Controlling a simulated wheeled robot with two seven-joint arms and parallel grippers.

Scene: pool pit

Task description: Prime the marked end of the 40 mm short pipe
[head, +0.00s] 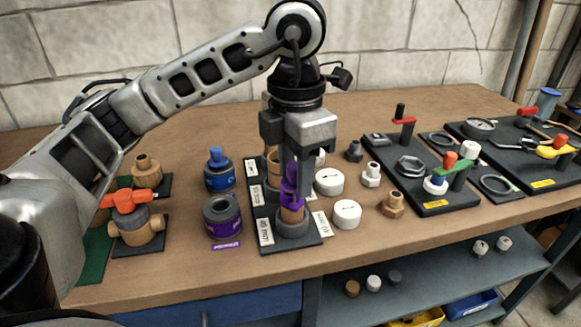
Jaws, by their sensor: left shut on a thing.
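The open purple-labelled primer can (222,217) stands left of the black pipe rack (268,246). The tan short pipe (291,214) stands upright in a grey holder at the rack's front, beside the "40 mm" label (265,231). My left gripper (291,172) points down over this pipe. It is shut on a purple dauber (290,192), whose lower part is at the pipe's top end. Whether it touches the pipe, and the pipe's end mark, cannot be made out. The fingers partly hide the dauber. My right gripper is not in view.
A blue can with a blue cap (219,170) stands behind the primer can. A valve with an orange handle (135,215) is at left. White caps (346,214) and brass fittings (393,204) lie right of the rack. Tool boards (433,207) fill the right side.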

